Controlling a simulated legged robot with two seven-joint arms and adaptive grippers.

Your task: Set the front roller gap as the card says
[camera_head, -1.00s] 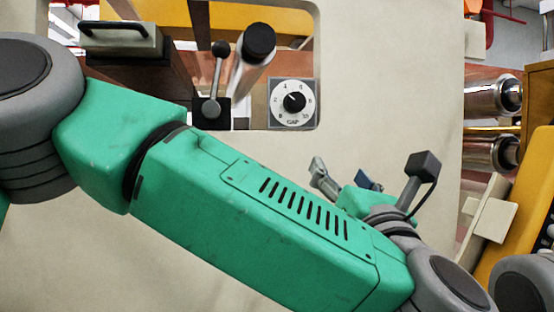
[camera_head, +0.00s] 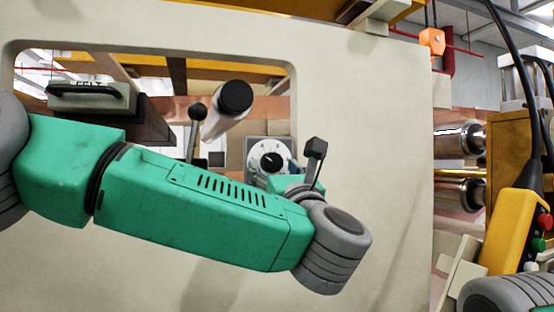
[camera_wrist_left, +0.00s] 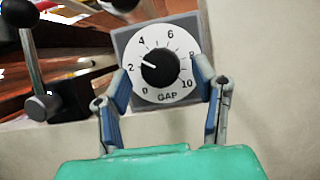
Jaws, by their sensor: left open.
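The gap dial (camera_head: 268,156) is a white disc on a grey square plate, with a black knob. It shows closer in the left wrist view, where the knob (camera_wrist_left: 160,69) has its white mark pointing close to 2, slightly toward 4. My left gripper (camera_wrist_left: 162,72) is open, its blue-padded fingers apart on either side of the dial's lower half; contact with the knob is not visible. In the head view my green arm and wrist hide most of this gripper and the dial's lower edge. My right gripper is out of view. I see no readable card.
A black-ball lever (camera_head: 197,125) and a thick black-capped cylinder (camera_head: 228,105) stand left of the dial. A handled box marked FELT (camera_head: 88,95) is further left. The pale panel (camera_head: 370,110) surrounds the opening. Metal rollers (camera_head: 459,141) and a yellow button pendant (camera_head: 512,230) are at right.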

